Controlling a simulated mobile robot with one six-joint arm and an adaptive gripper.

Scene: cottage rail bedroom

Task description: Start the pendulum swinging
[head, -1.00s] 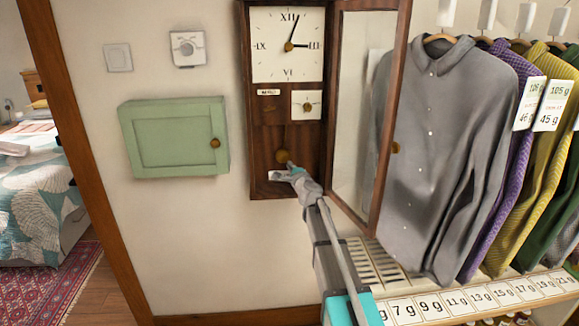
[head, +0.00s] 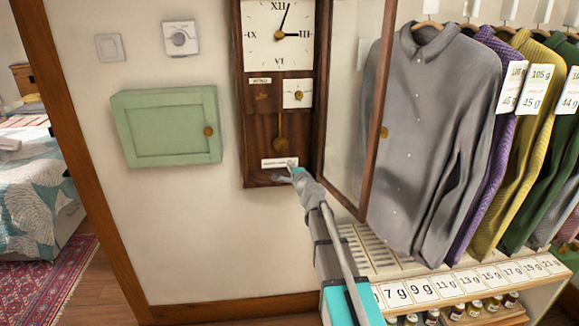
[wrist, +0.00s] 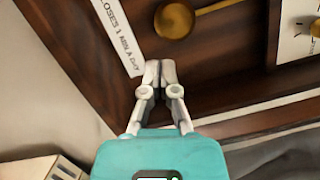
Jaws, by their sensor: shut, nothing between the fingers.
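The wooden wall clock (head: 250,130) has its glass door (head: 348,100) open to the right. Its brass pendulum bob (head: 280,145) hangs on a thin rod in the lower case, above a white label (head: 272,163). My gripper (head: 290,169) is at the lower case opening, just below and right of the bob. In the wrist view my gripper (wrist: 159,66) has its fingertips together and empty, pointing at the dark case interior. The bob (wrist: 174,20) is beyond the tips with a visible gap. The label (wrist: 118,38) lies to their left.
A green wall cabinet (head: 168,126) is left of the clock. Hanging shirts (head: 430,140) crowd the right side. A shelf with weight labels (head: 470,284) stands below them. The open door's edge is close to my arm on the right.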

